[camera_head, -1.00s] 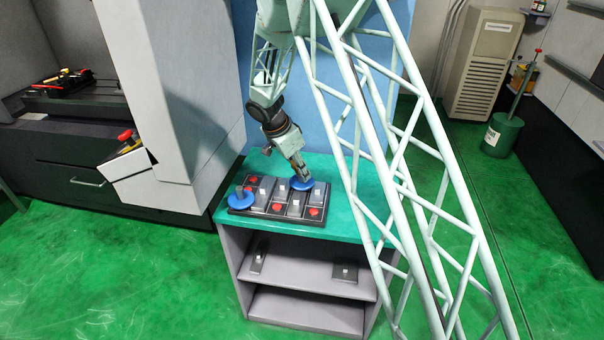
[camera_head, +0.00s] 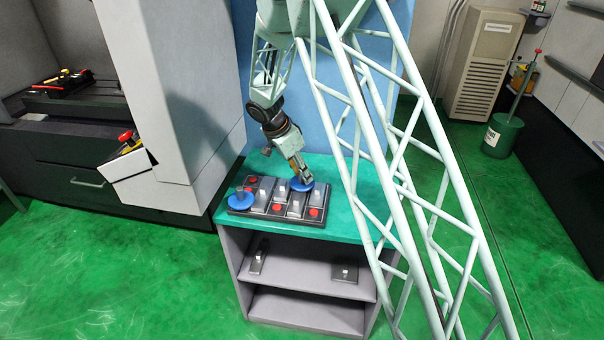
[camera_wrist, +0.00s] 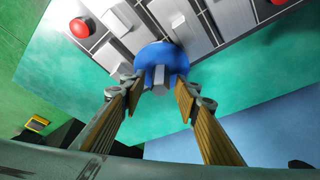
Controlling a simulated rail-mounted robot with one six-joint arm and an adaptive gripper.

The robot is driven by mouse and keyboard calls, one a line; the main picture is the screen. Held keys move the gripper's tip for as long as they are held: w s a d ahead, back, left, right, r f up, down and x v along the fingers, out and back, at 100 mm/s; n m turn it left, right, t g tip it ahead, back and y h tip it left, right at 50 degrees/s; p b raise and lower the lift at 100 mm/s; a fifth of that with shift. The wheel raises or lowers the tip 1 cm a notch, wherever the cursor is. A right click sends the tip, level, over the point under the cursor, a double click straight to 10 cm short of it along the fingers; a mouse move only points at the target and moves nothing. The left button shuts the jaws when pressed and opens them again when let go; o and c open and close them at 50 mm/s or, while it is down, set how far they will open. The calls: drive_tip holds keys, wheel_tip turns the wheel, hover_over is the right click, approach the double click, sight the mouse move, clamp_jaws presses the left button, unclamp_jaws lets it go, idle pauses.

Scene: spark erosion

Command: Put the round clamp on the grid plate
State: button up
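A blue round clamp (camera_head: 301,185) with a grey post sits at the back right part of the dark grid plate (camera_head: 275,218). In the wrist view this round clamp (camera_wrist: 158,58) lies at the plate's near edge, partly over it. My gripper (camera_wrist: 157,92) is open, with one finger on each side of the grey post and a gap to both. In the head view my gripper (camera_head: 305,178) is just above the clamp. A second blue round piece (camera_head: 241,200) with a post sits at the plate's left end. Whether the near clamp is fully seated cannot be told.
The plate also bears several grey blocks and red round knobs (camera_head: 276,207). It stands on a green-topped bench (camera_head: 350,213) with open shelves holding two small dark parts. A blue panel rises behind. My lattice structure covers the right side of the bench.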

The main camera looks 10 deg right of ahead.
drive_tip(key=v, duration=1.2)
idle(0.3)
drive_tip(key=shift+r, duration=0.15)
idle(0.4)
